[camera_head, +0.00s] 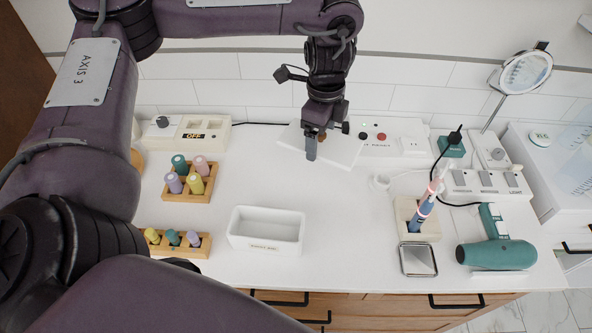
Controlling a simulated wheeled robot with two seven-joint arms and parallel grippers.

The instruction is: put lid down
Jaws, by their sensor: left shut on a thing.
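A white flat lid (343,153) lies or hovers in front of the back wall, at the middle back of the white counter. My left gripper (311,147) points down at the left part of the lid and is shut on it; the arm comes in from the left and over the top. The exact grip point is hidden by the fingers. I cannot tell whether the lid touches the counter. An open, empty white box (266,243) with a small front label stands on the counter, nearer than the lid and to its left. My right gripper is not in view.
Wooden racks (190,196) with coloured bottles stand left of the box. A toothbrush holder (418,228), a small square tray (418,270) and a teal hair dryer (497,253) are on the right. Sockets and switches line the back. The counter (345,215) between box and holder is clear.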

